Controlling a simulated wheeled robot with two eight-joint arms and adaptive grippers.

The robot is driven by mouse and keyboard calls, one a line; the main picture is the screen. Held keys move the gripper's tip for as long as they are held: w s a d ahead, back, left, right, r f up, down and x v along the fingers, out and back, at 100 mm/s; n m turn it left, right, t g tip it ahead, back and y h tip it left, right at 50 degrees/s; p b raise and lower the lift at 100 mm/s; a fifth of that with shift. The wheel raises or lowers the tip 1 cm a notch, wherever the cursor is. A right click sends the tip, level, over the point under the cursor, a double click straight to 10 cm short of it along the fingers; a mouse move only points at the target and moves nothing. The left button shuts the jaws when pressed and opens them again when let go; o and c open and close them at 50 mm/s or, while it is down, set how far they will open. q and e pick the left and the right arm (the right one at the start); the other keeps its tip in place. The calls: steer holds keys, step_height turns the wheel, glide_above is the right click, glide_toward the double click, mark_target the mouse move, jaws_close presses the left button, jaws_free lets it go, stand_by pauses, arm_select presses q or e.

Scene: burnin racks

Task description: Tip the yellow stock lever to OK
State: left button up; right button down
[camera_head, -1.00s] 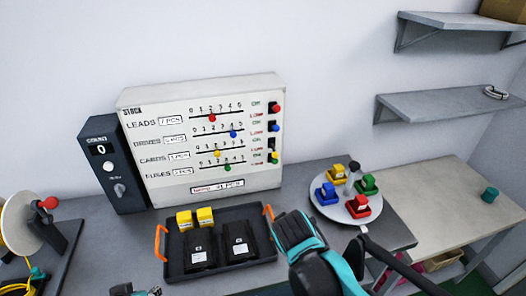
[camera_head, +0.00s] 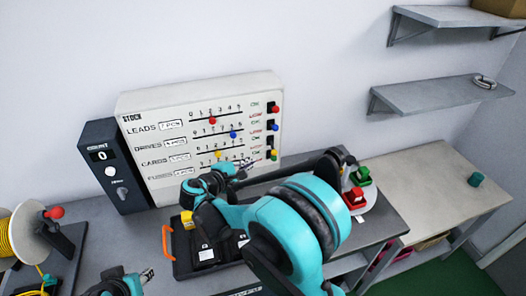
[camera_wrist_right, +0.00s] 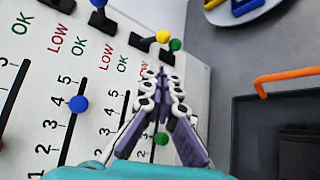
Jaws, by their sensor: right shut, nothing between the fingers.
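The white stock panel (camera_head: 190,92) stands against the wall, with a column of tip levers at its right edge. The yellow lever knob (camera_wrist_right: 163,36) leans to the LOW side, close to the green lever knob (camera_wrist_right: 175,44). In the head view the yellow lever (camera_head: 272,152) is small and near the green one. My right gripper (camera_wrist_right: 168,76) is shut and empty, its tips just short of the yellow and green knobs, with no contact visible. In the head view my right gripper (camera_head: 258,163) lies across the panel's lower right. My left gripper (camera_head: 146,275) is at the lower left, its finger gap unclear.
The red lever (camera_head: 275,109) and blue lever (camera_head: 275,127) sit above. A black tray (camera_head: 178,268) with an orange handle (camera_head: 167,243) lies below the panel, partly hidden by my right arm. A turntable (camera_head: 371,200) with coloured blocks is at right.

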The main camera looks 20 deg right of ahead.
stand_by(0.3)
steer(key=b+x, duration=0.1)
steer(key=x, duration=0.9)
steer(key=shift+d, duration=0.1)
steer(key=shift+s+r+n+g+p, duration=0.2)
steer(key=shift+r+n+g+p, duration=0.3)
steer(key=shift+g+p, duration=0.1)
stand_by(0.4)
step_height(320, 180, up, 3)
steer(key=n+g+p, duration=0.1)
steer(key=g, duration=0.1)
steer(key=n+g+y+p, duration=0.1)
steer(key=g, duration=0.1)
steer(key=shift+f+n+p, duration=0.2)
steer(key=shift+n+p, duration=0.1)
steer(key=shift+n, duration=0.1)
steer(key=shift+s+r+y, duration=0.1)
steer(key=shift+y, duration=0.2)
steer(key=shift+r+p, duration=0.45)
steer(key=shift+r, duration=0.25)
